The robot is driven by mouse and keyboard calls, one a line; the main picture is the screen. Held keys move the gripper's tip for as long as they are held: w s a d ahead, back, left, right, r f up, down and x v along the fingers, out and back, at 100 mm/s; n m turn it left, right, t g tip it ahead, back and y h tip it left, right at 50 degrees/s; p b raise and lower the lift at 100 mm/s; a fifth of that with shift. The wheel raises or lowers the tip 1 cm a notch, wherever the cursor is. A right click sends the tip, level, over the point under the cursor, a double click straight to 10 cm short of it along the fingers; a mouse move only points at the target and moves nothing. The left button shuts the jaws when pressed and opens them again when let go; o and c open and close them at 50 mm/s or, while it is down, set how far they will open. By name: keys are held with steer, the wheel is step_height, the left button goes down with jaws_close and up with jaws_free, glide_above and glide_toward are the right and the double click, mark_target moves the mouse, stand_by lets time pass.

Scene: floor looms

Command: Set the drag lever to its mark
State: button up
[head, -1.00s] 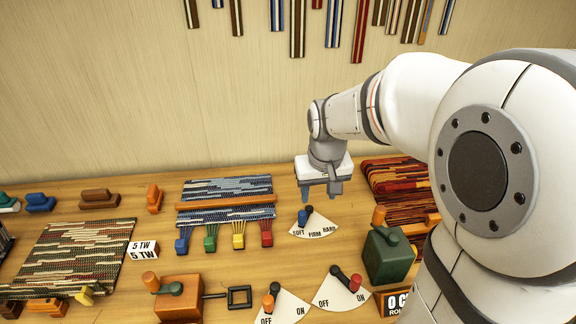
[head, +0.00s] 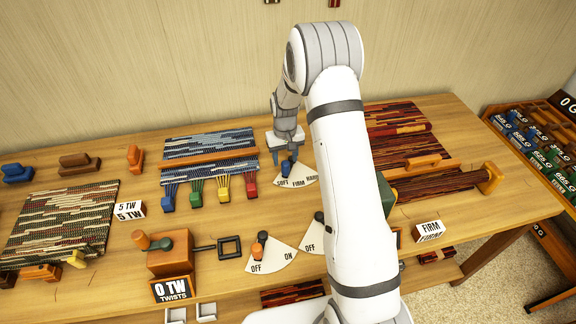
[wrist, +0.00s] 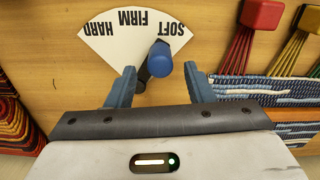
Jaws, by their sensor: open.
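The drag lever has a blue knob (wrist: 160,60) on a dark arm. It stands over a white fan-shaped dial (wrist: 115,30) marked SOFT, FIRM and HARD, and the knob is at the SOFT side. My gripper (wrist: 158,82) is open, with one blue finger on each side of the knob and lever; contact cannot be told. In the head view my gripper (head: 286,158) is low over the dial (head: 303,182), partly hiding the lever. A card reading FIRM (head: 429,231) stands at the right of the table.
A blue weave (head: 205,143) with coloured clamps lies left of the dial. A red weave (head: 397,118) lies to the right. A wooden box with a crank (head: 168,258) and an OFF/ON dial (head: 275,262) are at the front. My arm hides part of the table.

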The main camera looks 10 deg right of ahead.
mark_target(285, 163)
step_height(285, 163, down, 5)
steer(key=shift+p, duration=0.4)
jaws_close()
stand_by(0.4)
